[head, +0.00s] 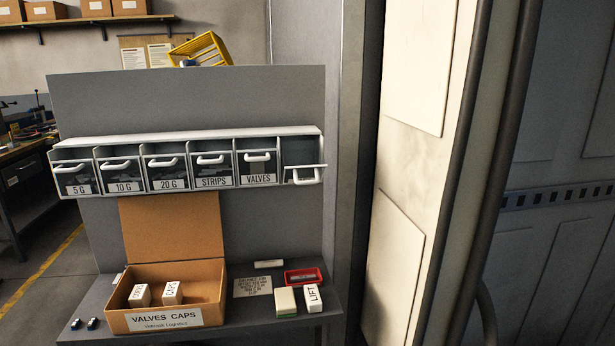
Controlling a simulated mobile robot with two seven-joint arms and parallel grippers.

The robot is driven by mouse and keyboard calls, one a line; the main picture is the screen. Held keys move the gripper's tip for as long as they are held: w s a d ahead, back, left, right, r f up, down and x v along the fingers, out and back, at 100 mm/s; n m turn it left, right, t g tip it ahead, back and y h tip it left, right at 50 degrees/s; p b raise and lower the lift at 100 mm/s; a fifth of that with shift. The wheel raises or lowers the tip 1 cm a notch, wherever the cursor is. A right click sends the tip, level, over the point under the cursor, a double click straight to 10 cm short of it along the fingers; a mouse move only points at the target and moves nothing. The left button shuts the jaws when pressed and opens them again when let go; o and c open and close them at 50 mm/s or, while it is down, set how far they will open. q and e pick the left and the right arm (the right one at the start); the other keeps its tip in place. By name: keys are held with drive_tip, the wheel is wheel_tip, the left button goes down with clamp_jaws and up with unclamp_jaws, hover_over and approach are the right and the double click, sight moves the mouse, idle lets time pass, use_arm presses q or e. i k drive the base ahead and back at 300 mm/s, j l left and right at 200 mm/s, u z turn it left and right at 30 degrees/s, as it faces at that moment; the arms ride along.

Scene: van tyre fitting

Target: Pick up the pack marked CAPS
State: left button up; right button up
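The white pack marked CAPS (172,293) stands in an open cardboard box (165,318) labelled VALVES CAPS, on the grey shelf at the lower left of the head view. A second small white pack (140,295) stands just left of it in the same box; its side lettering is hard to read. The box's lid (172,235) is raised at the back. Neither of my grippers is in view.
A bin row (187,148) hangs above the box; its rightmost bin (304,172) is tipped open. A white block marked LIFT (313,298), a pale green-based block (286,302) and a red tray (318,274) stand right. Two small dark items (84,324) lie left.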

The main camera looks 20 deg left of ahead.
sight(173, 295)
drive_tip(key=l+u, duration=0.1)
drive_tip(key=u, duration=1.45)
drive_tip(key=k+j, duration=0.05)
drive_tip(key=j, duration=0.05)
